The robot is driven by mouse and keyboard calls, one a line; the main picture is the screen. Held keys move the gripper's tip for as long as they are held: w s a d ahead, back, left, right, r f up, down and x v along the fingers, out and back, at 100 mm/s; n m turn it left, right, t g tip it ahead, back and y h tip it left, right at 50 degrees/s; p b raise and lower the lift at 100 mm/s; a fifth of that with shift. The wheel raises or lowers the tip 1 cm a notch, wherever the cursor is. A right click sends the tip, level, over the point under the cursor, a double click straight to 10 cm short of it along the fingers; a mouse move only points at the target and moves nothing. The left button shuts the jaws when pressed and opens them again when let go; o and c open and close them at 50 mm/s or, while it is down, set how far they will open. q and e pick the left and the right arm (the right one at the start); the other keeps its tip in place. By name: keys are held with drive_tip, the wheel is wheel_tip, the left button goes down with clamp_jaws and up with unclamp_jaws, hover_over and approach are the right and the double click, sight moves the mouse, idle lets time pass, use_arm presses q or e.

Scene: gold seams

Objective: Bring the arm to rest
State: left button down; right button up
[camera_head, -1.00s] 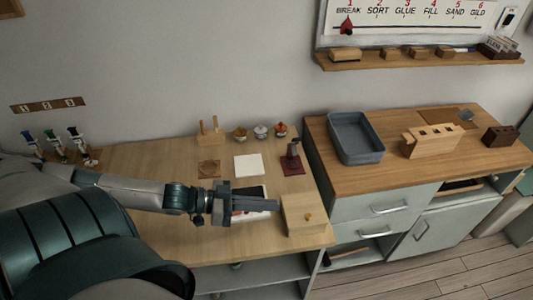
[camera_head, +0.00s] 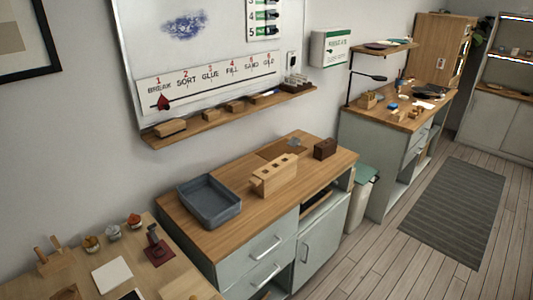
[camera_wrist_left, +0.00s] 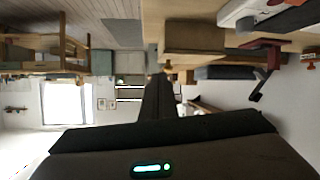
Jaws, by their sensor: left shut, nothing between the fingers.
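My left gripper (camera_wrist_left: 159,100) shows in the left wrist view as dark fingers closed together, with nothing between them. Its dark body with a green light fills the bottom of that view. The fingers point out over the room, clear of any object that I can make out. The head view shows neither my left arm nor my right gripper.
In the head view, a grey tray (camera_head: 212,211), a slotted wooden block (camera_head: 274,175) and a dark block (camera_head: 325,149) sit on the wooden-topped cabinet. A dark red stand (camera_head: 158,248) and white square (camera_head: 112,275) lie on the left bench. Floor at right is open.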

use_arm(q)
drive_tip(key=s+d+f+n+g+y, duration=0.2)
drive_tip(key=s+d+f+g+y, duration=0.15)
drive_tip(key=s, duration=0.45)
drive_tip(key=s+d+f+n+g+y, duration=0.15)
drive_tip(key=s+f+g+y, duration=0.25)
drive_tip(key=s, duration=0.4)
wheel_tip(320, 180, down, 31)
drive_tip(key=s+d+g+b, duration=0.1)
drive_tip(key=s+b, duration=0.1)
drive_tip(key=b, duration=0.1)
drive_tip(key=s+a+f+g+b, duration=0.1)
drive_tip(key=s+a+f+b, duration=0.2)
drive_tip(key=s+f, duration=1.5)
wheel_tip(320, 180, down, 3)
drive_tip(key=shift+f, duration=0.1)
drive_tip(key=shift+a+m+g, duration=0.1)
drive_tip(key=shift+m+g, duration=0.15)
